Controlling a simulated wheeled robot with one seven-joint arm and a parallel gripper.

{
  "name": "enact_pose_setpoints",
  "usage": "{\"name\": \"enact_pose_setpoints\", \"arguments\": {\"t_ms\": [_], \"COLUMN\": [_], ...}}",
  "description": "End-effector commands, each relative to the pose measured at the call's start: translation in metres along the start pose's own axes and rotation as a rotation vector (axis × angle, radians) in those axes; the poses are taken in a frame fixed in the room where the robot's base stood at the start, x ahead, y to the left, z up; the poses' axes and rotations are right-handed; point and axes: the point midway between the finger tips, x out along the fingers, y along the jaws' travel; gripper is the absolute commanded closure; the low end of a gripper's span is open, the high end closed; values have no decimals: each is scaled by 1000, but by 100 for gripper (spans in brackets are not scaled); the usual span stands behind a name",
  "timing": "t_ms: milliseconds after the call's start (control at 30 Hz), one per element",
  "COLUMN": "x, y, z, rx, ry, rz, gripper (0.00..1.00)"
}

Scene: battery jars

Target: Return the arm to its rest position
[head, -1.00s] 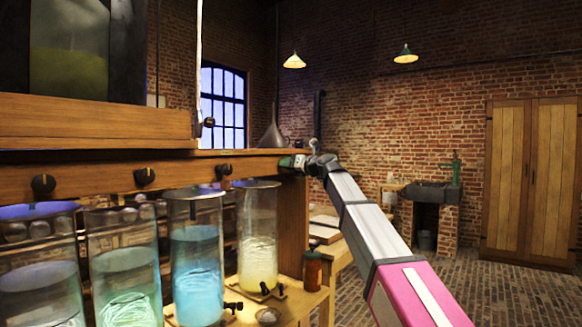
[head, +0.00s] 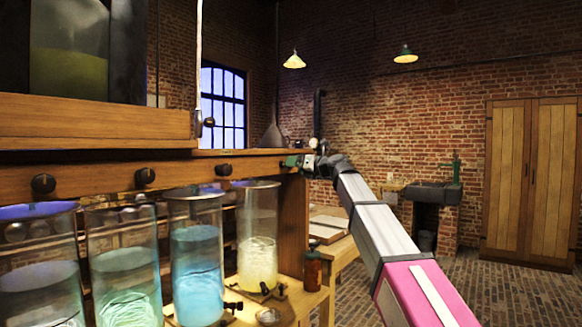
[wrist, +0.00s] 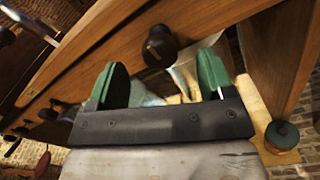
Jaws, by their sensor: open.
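My gripper (head: 296,162) is at the right end of the wooden rail above the jars, with my arm stretching up to it from the lower right in the head view. In the wrist view my gripper (wrist: 161,88) shows two green fingers spread apart with nothing held between them. A black knob (wrist: 160,46) on the wooden rail is just beyond the fingers; I cannot tell how close it is.
Several glass jars stand on the left, the nearest to my gripper with pale yellow liquid (head: 258,262). A brown bottle (head: 312,270) stands beside it. A wooden shelf (head: 90,120) is above. The brick floor (head: 490,295) at right is clear.

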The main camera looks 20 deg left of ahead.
Motion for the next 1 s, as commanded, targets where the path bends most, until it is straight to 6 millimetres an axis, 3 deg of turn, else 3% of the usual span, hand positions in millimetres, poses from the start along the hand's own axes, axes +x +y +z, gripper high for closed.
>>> {"name": "enact_pose_setpoints", "arguments": {"t_ms": [100,400,533,667,767,1000], "x": [-10,-11,-18,-37,-59,-125], "y": [0,-1,-16,-56,-91,-164], "z": [-1,-1,-22,-74,-125,-246], "rx": [0,-3,-68,-239,-413,-814], "ry": [0,2,32,121,224,514], "rz": [0,-1,-28,-86,-127,-139], "gripper": [26,26,26,26,26,26]}}
